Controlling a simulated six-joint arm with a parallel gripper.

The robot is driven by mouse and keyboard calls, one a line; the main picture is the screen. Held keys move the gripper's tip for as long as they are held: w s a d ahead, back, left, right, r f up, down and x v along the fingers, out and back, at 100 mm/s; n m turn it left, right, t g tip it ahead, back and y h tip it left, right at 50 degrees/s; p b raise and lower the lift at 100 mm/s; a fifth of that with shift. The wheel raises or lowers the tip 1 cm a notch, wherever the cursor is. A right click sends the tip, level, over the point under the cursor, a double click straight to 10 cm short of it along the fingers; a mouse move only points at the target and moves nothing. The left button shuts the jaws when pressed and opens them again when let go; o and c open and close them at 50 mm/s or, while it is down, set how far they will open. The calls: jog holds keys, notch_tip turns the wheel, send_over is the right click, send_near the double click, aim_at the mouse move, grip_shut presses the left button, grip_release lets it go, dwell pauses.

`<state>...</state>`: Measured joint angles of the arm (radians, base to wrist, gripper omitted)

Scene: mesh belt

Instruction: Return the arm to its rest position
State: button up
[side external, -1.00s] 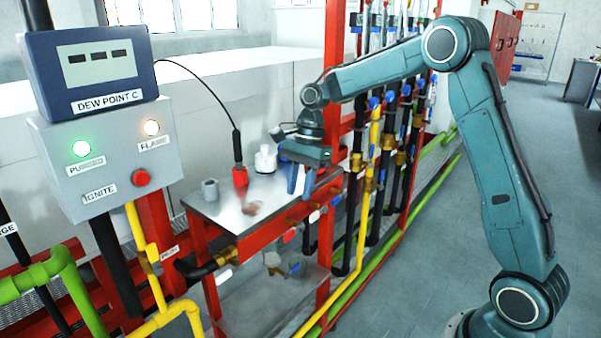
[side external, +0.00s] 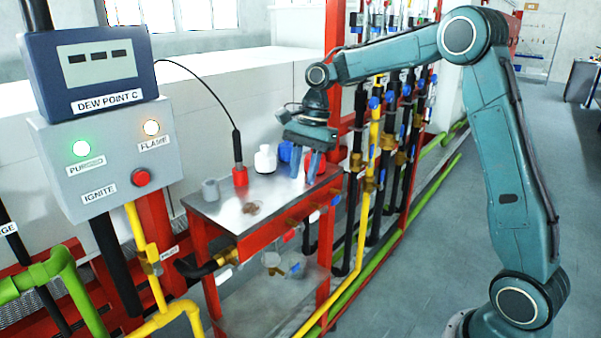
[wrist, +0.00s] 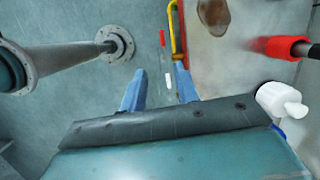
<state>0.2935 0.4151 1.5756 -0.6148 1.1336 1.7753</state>
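My arm is bent at a high elbow and reaches left from the right side of the side external view. My gripper (side external: 304,179) hangs with its two blue fingers pointing down near the right end of the metal-topped table (side external: 225,212). The fingers are apart with nothing between them. In the wrist view my gripper (wrist: 158,88) also shows as two spread blue fingers, with grey floor in the gap. A white bottle (side external: 265,160) and a blue object (side external: 285,151) stand on the table just left of the gripper.
Yellow pipe (side external: 373,150) and dark vertical pipes stand close right of the gripper. Floor (side external: 425,250) is clear further right.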

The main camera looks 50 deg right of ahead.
jog(key=s+a+r+n+t+h, duration=0.1)
jog(key=s+a+r+n+t, duration=0.2)
jog(key=s+n, duration=0.5)
jog(key=s+a+r+n+t+h, duration=0.1)
jog(key=s+a+r+n, duration=0.3)
jog(key=s, duration=0.7)
jog(key=s+d+f+n+t, duration=0.1)
jog(key=s+d+f+n, duration=0.1)
jog(key=s+n, duration=0.3)
jog(key=s, duration=0.3)
jog(key=shift+s+h, duration=0.35)
jog(key=shift+h, duration=0.05)
